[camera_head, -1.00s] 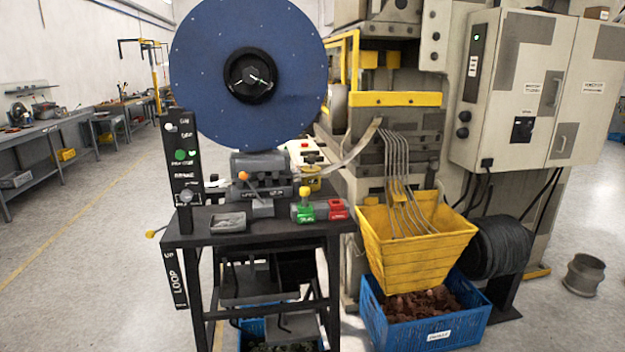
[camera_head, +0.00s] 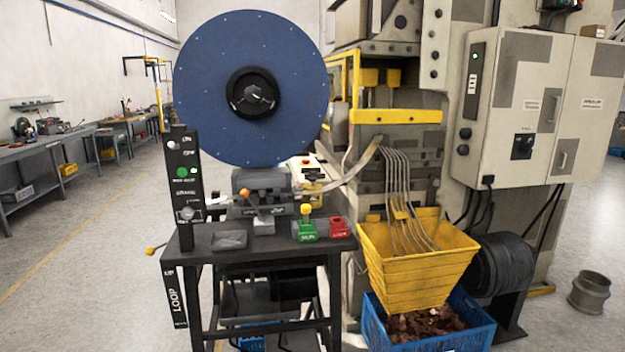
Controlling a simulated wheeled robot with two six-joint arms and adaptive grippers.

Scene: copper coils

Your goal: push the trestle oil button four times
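A dark trestle table (camera_head: 280,243) stands in front of the machine, with several controls on it. A green box (camera_head: 308,230) with a yellow knob (camera_head: 306,209) sits on its right part, beside a red box (camera_head: 339,228). An orange-topped lever (camera_head: 244,193) stands further left. A black upright panel (camera_head: 183,152) with a round green button (camera_head: 182,172) and pale knobs is at the table's left end. The labels are too small to read, so I cannot tell which control is the oil button. Neither of my grippers is in view.
A large blue reel (camera_head: 215,110) stands behind the table. A yellow hopper (camera_head: 415,275) and a blue crate (camera_head: 440,343) with copper scrap are to the right. A grey cabinet (camera_head: 515,115) is at right. Open floor (camera_head: 110,270) lies to the left.

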